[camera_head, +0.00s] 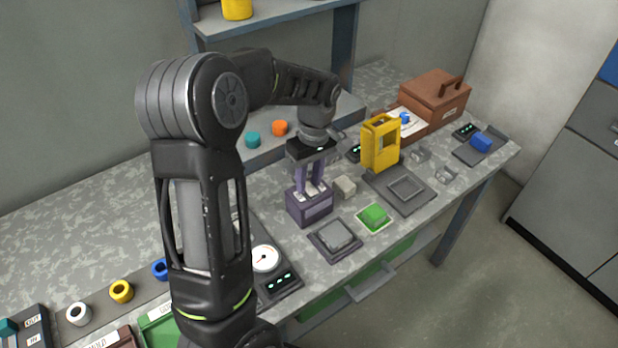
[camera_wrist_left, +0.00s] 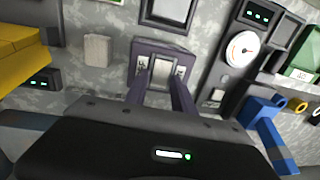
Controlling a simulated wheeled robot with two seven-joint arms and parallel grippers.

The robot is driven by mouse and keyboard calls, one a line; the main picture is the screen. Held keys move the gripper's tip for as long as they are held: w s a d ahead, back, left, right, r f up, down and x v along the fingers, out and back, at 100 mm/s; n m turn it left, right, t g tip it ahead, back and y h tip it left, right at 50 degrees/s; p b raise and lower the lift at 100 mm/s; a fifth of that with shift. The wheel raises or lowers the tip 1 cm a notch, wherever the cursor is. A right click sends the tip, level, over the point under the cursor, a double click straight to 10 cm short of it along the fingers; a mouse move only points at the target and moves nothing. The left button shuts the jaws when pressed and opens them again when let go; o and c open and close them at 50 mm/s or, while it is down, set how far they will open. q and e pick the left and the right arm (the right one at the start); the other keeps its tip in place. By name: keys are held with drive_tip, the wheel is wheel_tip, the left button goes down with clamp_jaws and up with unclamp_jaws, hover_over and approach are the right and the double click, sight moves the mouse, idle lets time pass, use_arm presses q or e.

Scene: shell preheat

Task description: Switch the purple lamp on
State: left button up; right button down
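A dark purple box (camera_head: 309,208), the only purple fixture I see, stands near the middle of the bench; I take it for the purple lamp. It has a pale label on its front and shows no clear glow. My left gripper (camera_head: 310,187) points down over it, with its two fingers apart at the top of the box. In the left wrist view the fingertips (camera_wrist_left: 161,70) reach the top of the purple box (camera_wrist_left: 160,47), beside small pale marked panels. A light grey patch shows between them; contact cannot be told. My right gripper is not in view.
A grey block (camera_head: 344,187) stands close right of the box. A round dial (camera_head: 264,258) is to the left. A shelf stands behind.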

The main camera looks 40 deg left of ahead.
sight(307, 187)
use_arm(q)
clamp_jaws()
drive_tip(key=shift+f+b, duration=0.15)
drive_tip(key=shift+b, duration=0.5)
drive_tip(key=shift+s+t+b, duration=0.15)
drive_tip(key=shift+t+b, duration=0.35)
drive_tip(key=shift+t, duration=0.1)
drive_tip(key=shift+r, duration=0.2)
drive_tip(key=shift+o, duration=0.5)
unclamp_jaws()
wheel_tip(307, 187, up, 8)
